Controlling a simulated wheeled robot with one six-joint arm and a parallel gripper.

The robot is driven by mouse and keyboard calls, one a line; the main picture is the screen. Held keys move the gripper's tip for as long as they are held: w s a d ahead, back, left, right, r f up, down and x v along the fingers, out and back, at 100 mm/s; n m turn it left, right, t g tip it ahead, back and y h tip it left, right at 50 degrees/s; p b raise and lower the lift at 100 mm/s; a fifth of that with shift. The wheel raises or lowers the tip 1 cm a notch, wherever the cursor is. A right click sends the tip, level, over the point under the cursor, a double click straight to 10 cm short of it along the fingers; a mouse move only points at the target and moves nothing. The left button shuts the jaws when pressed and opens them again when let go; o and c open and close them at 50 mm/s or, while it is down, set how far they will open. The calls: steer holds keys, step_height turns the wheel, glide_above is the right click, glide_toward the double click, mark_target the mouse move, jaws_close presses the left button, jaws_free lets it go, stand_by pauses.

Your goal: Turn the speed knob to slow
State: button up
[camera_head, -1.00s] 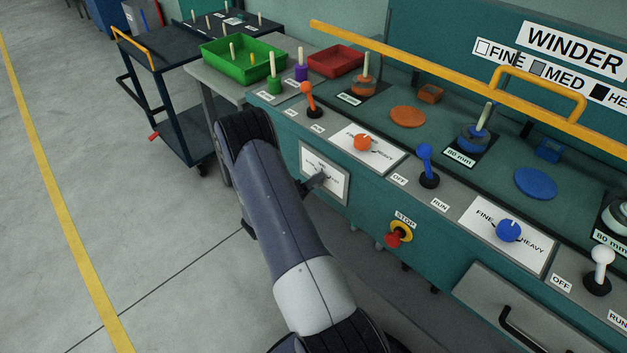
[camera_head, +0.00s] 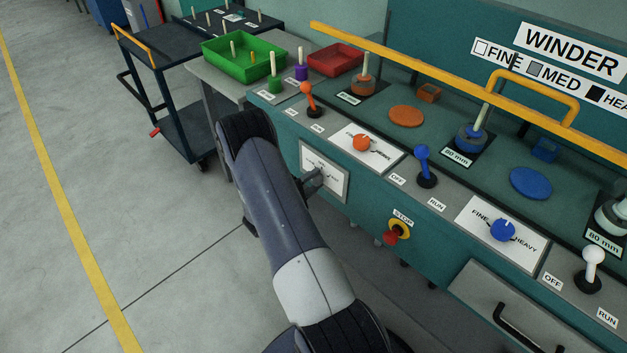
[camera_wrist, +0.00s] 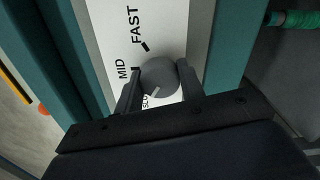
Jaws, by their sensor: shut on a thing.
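The speed knob (camera_wrist: 160,77) is a round grey knob on a white plate (camera_wrist: 106,30) marked FAST, MID and a partly hidden SLOW. A short pale line on the knob points down and left, towards the SLOW lettering. My gripper (camera_wrist: 159,88) has one finger on each side of the knob and is shut on it. In the head view the plate (camera_head: 324,169) is on the teal front of the bench, and my gripper (camera_head: 313,181) is against it, mostly hidden by my arm.
A red STOP button (camera_head: 391,237) sticks out to the right of the plate. Orange (camera_head: 308,96) and blue (camera_head: 423,162) levers stand on the ledge above. A green tray (camera_head: 243,60) is at the back left. The floor on the left is clear.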

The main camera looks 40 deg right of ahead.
stand_by(0.5)
steer(key=o, duration=1)
steer(key=a, duration=1.1)
steer(key=shift+s, duration=0.4)
steer(key=shift+d, duration=0.15)
steer(key=d, duration=1.1)
steer(key=shift+w, duration=0.4)
steer(key=shift+a, duration=0.15)
